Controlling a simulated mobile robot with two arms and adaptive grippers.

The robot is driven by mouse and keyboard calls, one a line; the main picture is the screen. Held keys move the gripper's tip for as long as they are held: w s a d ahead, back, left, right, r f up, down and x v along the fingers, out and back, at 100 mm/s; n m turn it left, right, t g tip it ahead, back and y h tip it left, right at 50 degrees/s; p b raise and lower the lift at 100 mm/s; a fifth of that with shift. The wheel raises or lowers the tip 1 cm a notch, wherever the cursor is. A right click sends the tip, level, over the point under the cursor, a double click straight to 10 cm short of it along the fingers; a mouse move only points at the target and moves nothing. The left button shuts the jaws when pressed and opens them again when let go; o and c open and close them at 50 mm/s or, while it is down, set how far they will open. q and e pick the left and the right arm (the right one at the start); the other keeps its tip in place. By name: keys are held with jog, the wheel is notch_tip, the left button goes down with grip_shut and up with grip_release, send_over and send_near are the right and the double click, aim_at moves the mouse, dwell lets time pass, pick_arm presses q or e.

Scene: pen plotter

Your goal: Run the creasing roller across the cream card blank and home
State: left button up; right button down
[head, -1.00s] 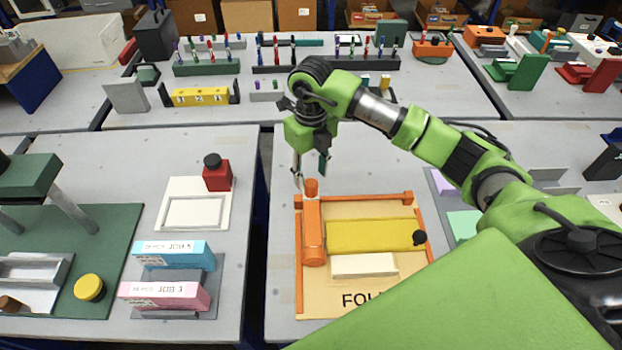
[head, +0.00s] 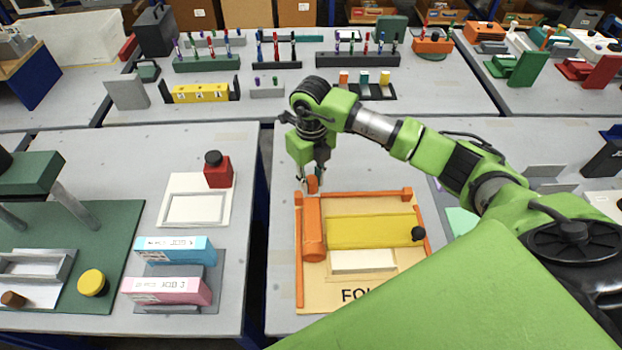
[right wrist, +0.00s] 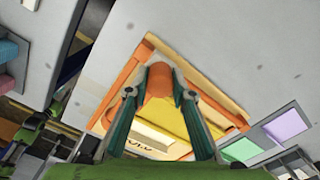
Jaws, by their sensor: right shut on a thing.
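The orange creasing roller (head: 313,232) lies along the left side of the tan fold board (head: 328,295), with an upright peg at its far end. The cream card blank (head: 362,261) lies flat on the board, to the right of the roller's near end and in front of a yellow plate (head: 370,231). My right gripper (head: 314,184) is shut on the roller's peg. In the right wrist view its fingers stand on either side of the orange peg (right wrist: 159,82), and the card is partly hidden. My left gripper is in neither view.
The board has orange rails on its left, far and right sides. A black knob (head: 418,233) sits at the yellow plate's right end. A red stamp (head: 217,170) and a white frame stand on the left table, across a gap. The table behind the board is clear.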

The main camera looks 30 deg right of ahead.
jog(key=s+d+b, duration=0.1)
jog(key=s+d, duration=0.2)
jog(key=d, duration=0.3)
jog(key=s+d+b, duration=0.2)
jog(key=s+d, duration=0.1)
jog(key=d, duration=0.3)
jog(key=s+d+b, duration=0.2)
jog(key=s+d, duration=0.1)
jog(key=d, duration=0.3)
jog(key=shift+d, duration=0.25)
jog(key=shift+s+d, duration=0.15)
jog(key=shift+d, duration=0.2)
jog(key=c, duration=1.7)
grip_release()
jog(key=shift+d, duration=0.1)
jog(key=shift+s, duration=0.1)
notch_tip(320, 180, up, 12)
jog(key=shift+r, duration=0.1)
